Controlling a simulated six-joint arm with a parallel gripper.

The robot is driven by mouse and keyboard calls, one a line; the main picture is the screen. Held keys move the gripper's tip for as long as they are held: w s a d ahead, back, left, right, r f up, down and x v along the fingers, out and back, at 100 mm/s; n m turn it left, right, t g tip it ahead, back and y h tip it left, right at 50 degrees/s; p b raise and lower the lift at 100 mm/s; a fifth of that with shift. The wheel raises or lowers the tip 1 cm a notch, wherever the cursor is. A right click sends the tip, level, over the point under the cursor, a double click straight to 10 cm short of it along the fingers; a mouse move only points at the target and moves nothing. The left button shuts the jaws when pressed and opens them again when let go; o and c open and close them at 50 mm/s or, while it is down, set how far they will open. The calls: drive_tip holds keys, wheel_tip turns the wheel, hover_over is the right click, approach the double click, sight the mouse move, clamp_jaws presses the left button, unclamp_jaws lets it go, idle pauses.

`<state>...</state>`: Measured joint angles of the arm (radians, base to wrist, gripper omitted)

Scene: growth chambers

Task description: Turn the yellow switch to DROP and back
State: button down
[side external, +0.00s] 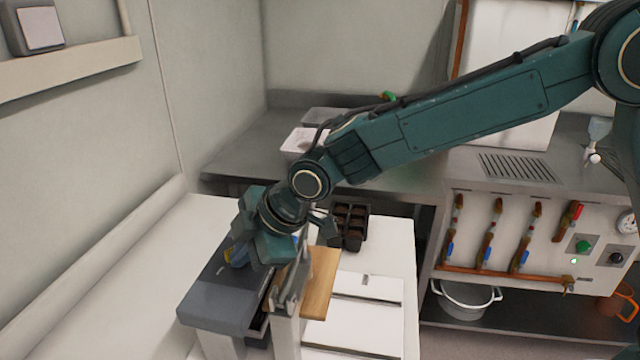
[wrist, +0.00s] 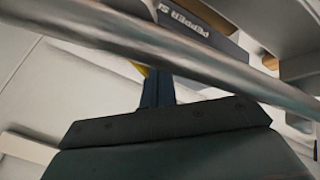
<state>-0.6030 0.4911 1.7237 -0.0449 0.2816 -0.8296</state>
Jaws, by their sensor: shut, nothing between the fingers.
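A small yellow patch (wrist: 141,69) shows beside the dark blue finger of my gripper (wrist: 157,88) in the wrist view. It may be part of the yellow switch, but most of it is hidden. In the side view my gripper (side external: 238,256) points down over a dark grey box-shaped unit (side external: 215,300), with a little yellow and blue at its tip. The fingers are shut with nothing seen between them. I cannot tell whether they touch the switch. No DROP marking is readable, and the switch's position cannot be told.
A metal bar (wrist: 200,55) crosses close to the wrist camera, near a grey part labelled PEPPER (wrist: 200,18). A wooden board (side external: 320,285) and a black cell tray (side external: 351,222) lie right of my gripper. A steel counter (side external: 235,150) stands behind.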

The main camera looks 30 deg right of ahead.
drive_tip(key=shift+a+m+t+h, duration=0.2)
drive_tip(key=shift+m+h, duration=0.1)
drive_tip(key=shift+m, duration=0.3)
drive_tip(key=shift+a+m+t+h, duration=0.2)
drive_tip(key=shift+m+h, duration=0.1)
drive_tip(key=shift+m, duration=0.3)
drive_tip(key=shift+w+a+m+h, duration=0.1)
drive_tip(key=shift+a+m+h, duration=0.1)
drive_tip(key=shift+m+h, duration=0.35)
drive_tip(key=m, duration=0.1)
drive_tip(key=m+h, duration=0.1)
drive_tip(key=a+m+h, duration=0.1)
drive_tip(key=m, duration=0.1)
drive_tip(key=shift+w+t, duration=0.3)
drive_tip(key=shift+t, duration=0.1)
drive_tip(key=m+h, duration=0.2)
drive_tip(key=m, duration=0.1)
drive_tip(key=w+m+h, duration=0.1)
drive_tip(key=m, duration=0.1)
drive_tip(key=shift+w+a+g, duration=0.1)
drive_tip(key=shift+a+g, duration=0.2)
drive_tip(key=shift+w, duration=0.35)
idle(0.6)
